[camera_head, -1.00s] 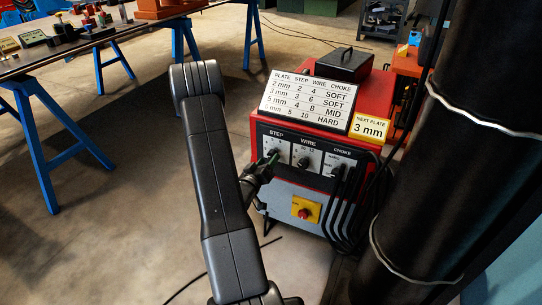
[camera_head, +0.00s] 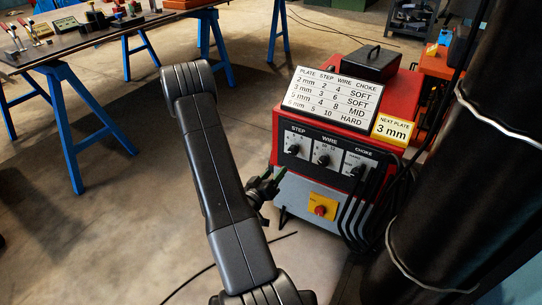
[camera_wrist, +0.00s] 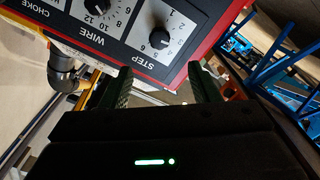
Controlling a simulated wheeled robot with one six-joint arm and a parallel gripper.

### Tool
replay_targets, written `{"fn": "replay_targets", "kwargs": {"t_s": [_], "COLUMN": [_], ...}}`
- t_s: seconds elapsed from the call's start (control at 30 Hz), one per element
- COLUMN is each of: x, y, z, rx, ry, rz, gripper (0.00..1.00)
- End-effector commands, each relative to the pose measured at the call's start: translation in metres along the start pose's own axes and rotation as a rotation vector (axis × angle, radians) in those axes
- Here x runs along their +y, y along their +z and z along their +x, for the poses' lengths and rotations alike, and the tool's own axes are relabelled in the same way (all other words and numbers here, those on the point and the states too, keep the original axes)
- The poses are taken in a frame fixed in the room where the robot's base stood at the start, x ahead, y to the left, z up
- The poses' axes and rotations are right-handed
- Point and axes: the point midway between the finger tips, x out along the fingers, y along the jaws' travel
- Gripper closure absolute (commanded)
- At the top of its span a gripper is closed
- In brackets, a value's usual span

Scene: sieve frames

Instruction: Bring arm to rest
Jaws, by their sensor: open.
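My gripper (camera_head: 270,181) is open and empty, with green fingers. In the head view it hangs just left of and below the control panel, apart from the knobs. In the wrist view its two fingers (camera_wrist: 161,72) stand apart below the panel's STEP knob (camera_wrist: 160,38), with nothing between them. The red welding machine (camera_head: 397,90) carries the STEP knob, the WIRE knob (camera_head: 323,160) and the CHOKE knob (camera_head: 355,171) in a row. My arm reaches up from the bottom of the head view, bends over and hides part of the floor.
A plate chart (camera_head: 333,100) and a "NEXT PLATE 3 mm" card (camera_head: 393,130) stand on the machine. A yellow-red switch (camera_head: 319,207) and black cables sit low on its front. A workbench (camera_head: 110,32) on blue trestles is upper left. Floor (camera_head: 110,235) at left is clear.

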Motion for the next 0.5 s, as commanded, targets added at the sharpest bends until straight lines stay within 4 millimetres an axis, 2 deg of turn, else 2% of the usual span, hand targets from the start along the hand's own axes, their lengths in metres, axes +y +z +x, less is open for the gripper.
{"fn": "replay_targets", "kwargs": {"t_s": [0.17,0.5], "x": [0.0,0.001], "y": [0.001,0.001], "z": [0.015,0.079], "rx": [-0.001,0.0], "ry": [0.005,0.006], "rz": [0.003,0.004], "gripper": [0.45,0.45]}}
